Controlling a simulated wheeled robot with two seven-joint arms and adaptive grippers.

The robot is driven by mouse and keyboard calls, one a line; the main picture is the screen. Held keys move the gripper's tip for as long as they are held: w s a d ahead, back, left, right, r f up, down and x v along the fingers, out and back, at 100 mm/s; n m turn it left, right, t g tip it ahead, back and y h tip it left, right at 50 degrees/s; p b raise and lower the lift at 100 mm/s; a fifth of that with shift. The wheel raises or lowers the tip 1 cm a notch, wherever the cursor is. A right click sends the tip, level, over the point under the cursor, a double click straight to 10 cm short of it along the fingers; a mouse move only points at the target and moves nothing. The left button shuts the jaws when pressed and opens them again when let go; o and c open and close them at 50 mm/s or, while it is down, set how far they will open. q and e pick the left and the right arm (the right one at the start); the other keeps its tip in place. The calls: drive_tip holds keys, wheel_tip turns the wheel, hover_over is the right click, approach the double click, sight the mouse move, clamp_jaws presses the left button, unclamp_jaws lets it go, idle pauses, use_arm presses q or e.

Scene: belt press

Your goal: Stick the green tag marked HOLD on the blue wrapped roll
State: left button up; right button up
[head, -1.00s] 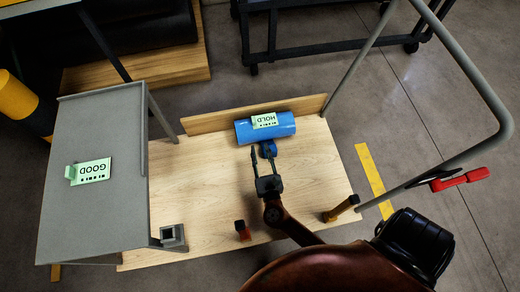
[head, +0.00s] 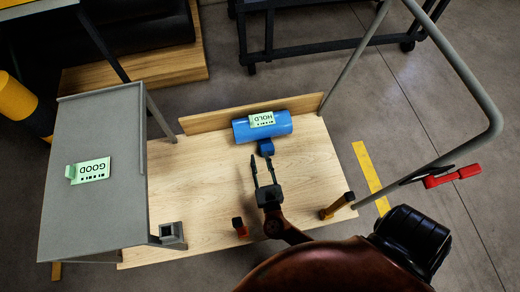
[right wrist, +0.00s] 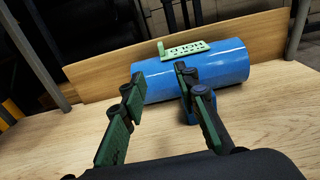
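The green tag marked HOLD (head: 262,119) lies on top of the blue wrapped roll (head: 242,133), with its lettering facing up. In the right wrist view, the tag (right wrist: 187,50) sits on the upper side of the roll (right wrist: 226,72), and one end of it is folded up. My right gripper (head: 261,160) is in front of the roll, apart from the tag. Its two fingers, also seen in the right wrist view (right wrist: 160,79), are spread with nothing between them. My left gripper is not in view.
A small blue block (head: 265,147) sits against the roll's front. A wooden board (head: 205,123) stands behind it on the wooden deck (head: 190,205). A green GOOD tag (head: 90,170) lies on the grey table (head: 95,220) at left. A grey rail (head: 490,100) bounds the right.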

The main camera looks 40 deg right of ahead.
drive_tip(key=shift+v, duration=0.8)
